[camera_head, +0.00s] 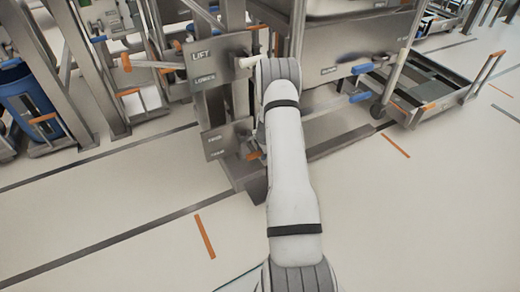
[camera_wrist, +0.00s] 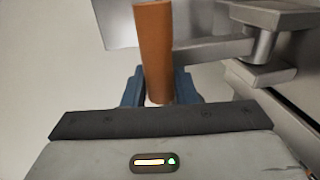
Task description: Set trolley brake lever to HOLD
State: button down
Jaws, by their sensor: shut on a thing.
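In the wrist view an orange lever handle (camera_wrist: 154,45) stands between the blue fingers of my gripper (camera_wrist: 158,88), which is shut on it. In the head view my arm hides the gripper. A small orange piece (camera_head: 254,155) shows beside the arm, next to a lower grey plate (camera_head: 222,142) with two small labels too blurred to read. This orange piece looks like the same handle. Which label the lever points at cannot be told.
A plate (camera_head: 217,65) marked LIFT and LOWER is above, with a pale lever beside it. A flat trolley (camera_head: 430,85) stands at the right. A blue bin (camera_head: 28,105) and metal frames stand at the left. The floor in front is clear.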

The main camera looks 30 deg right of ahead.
jog(key=shift+w+a+f+b, duration=0.1)
jog(key=shift+f+b, duration=0.1)
jog(key=shift+f, duration=0.6)
jog(key=shift+w+a+f+b, duration=0.1)
jog(key=shift+w+f+b, duration=0.05)
jog(key=shift+f, duration=0.7)
jog(key=shift+w+f+b, duration=0.1)
jog(key=shift+f+b, duration=0.1)
jog(key=shift+f, duration=0.6)
jog(key=shift+w, duration=0.1)
jog(key=c, duration=1.2)
grip_release()
jog(key=shift+d, duration=0.1)
jog(key=r+p, duration=0.1)
jog(key=r, duration=0.1)
jog(key=s+r+p, duration=0.1)
jog(key=r, duration=0.2)
jog(key=r+p, duration=0.1)
jog(key=r, duration=0.1)
jog(key=shift+s+r, duration=0.15)
jog(key=shift+r, duration=0.2)
